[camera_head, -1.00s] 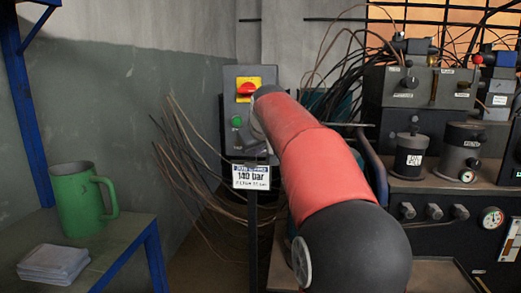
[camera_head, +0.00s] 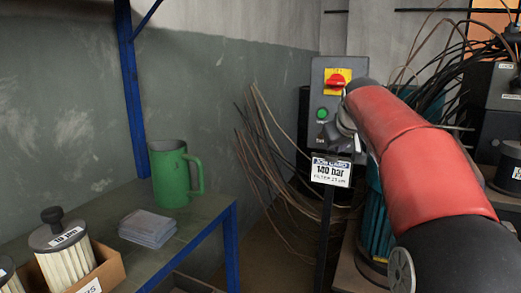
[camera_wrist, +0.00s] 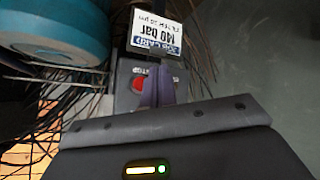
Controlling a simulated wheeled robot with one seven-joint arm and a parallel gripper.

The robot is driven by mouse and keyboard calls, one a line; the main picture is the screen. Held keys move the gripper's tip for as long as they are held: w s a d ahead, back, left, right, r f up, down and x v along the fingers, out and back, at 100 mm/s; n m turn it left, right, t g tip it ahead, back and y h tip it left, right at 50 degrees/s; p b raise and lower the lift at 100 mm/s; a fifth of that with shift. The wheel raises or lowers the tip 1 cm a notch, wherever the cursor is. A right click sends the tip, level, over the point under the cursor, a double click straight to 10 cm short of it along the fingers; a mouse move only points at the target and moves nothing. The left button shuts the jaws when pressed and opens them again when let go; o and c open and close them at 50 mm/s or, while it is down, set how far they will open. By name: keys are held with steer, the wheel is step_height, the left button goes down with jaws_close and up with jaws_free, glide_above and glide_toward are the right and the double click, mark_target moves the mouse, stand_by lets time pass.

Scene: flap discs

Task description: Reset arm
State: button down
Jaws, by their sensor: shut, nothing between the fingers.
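My arm, in a red sleeve, reaches from the lower right toward a grey control box (camera_head: 318,92) on a post. My gripper (camera_head: 338,138) is at the lower right of the box face, just above the white job card reading 140 bar (camera_head: 331,172). In the wrist view my gripper's fingers (camera_wrist: 156,88) are together and empty, in front of the box and close to the card (camera_wrist: 157,32). The box bears a red switch on a yellow plate (camera_head: 337,82) and a green button (camera_head: 321,114). I cannot tell whether the fingers touch the box.
Loose cables (camera_head: 265,150) hang behind the post. A teal cylinder (camera_head: 374,215) stands to its right.

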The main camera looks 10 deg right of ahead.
steer(key=s+a+f+g, duration=0.1)
steer(key=s+a+f, duration=0.4)
steer(key=s+a, duration=0.7)
steer(key=s+a+f+g+y, duration=0.1)
steer(key=s+a+f, duration=0.1)
steer(key=s+f, duration=0.5)
steer(key=s+a+f+g+y+p, duration=0.1)
steer(key=s+a+f, duration=0.2)
steer(key=s+f, duration=0.5)
steer(key=s, duration=0.6)
steer(key=shift+s+f+m+y, duration=0.15)
steer(key=shift+f+m+y, duration=0.15)
